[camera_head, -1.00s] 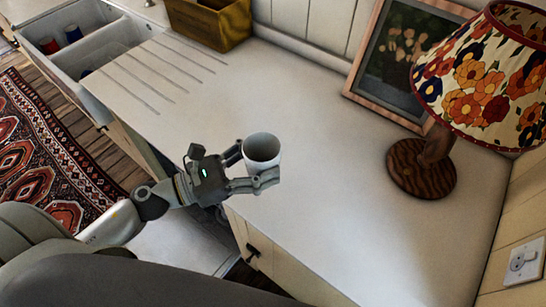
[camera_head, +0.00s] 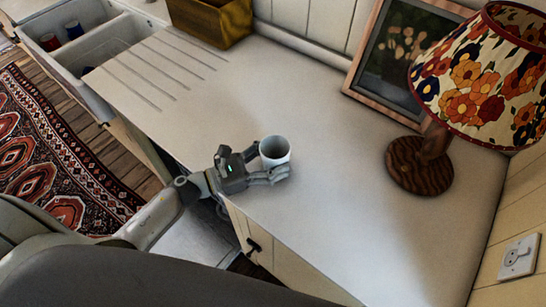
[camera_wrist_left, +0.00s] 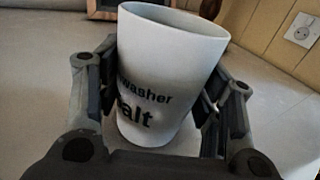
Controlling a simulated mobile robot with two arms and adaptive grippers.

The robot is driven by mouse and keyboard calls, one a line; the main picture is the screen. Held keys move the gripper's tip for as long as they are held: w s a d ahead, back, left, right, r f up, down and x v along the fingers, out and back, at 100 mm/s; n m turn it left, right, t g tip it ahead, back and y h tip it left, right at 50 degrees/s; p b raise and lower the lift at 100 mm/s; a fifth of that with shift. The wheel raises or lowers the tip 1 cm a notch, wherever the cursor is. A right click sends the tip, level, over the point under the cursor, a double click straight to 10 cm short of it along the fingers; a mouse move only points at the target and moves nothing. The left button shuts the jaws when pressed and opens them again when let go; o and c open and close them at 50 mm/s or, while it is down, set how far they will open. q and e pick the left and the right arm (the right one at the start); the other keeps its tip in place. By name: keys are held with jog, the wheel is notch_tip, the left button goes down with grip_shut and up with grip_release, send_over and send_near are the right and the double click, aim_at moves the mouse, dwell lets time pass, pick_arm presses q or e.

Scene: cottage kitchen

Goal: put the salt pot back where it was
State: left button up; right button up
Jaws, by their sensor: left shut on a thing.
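The salt pot (camera_head: 274,152) is a white, open-topped cup at the front part of the white worktop (camera_head: 330,200). In the left wrist view the salt pot (camera_wrist_left: 165,75) carries dark lettering, partly hidden, ending in "washer" and "alt". My left gripper (camera_head: 268,162) is shut on the pot, with a finger on each side of it. The pot is close to the worktop surface; I cannot tell whether it touches. It leans slightly in the left wrist view. My right gripper is not in view.
A lamp with a flowered shade (camera_head: 480,80) and wooden base (camera_head: 419,166) stands at the right. A framed picture (camera_head: 385,65) leans on the back wall. A yellow-brown box (camera_head: 212,22) stands at the back left, near the sink (camera_head: 75,60). The worktop around the pot is clear.

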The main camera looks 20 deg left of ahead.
pick_arm(q)
jog(key=shift+f+b, duration=0.2)
jog(key=shift+b, duration=0.1)
jog(key=o, duration=1.1)
jog(key=shift+c, duration=0.2)
jog(key=shift+r, duration=0.15)
jog(key=shift+a+r+p, duration=0.1)
jog(key=shift+p, duration=0.25)
jog(key=b+v, duration=0.4)
jog(key=v, duration=0.6)
jog(key=shift+s+a, duration=0.2)
jog(key=shift+s, duration=0.1)
jog(key=shift+s+a, duration=0.4)
jog(key=shift+a, duration=0.05)
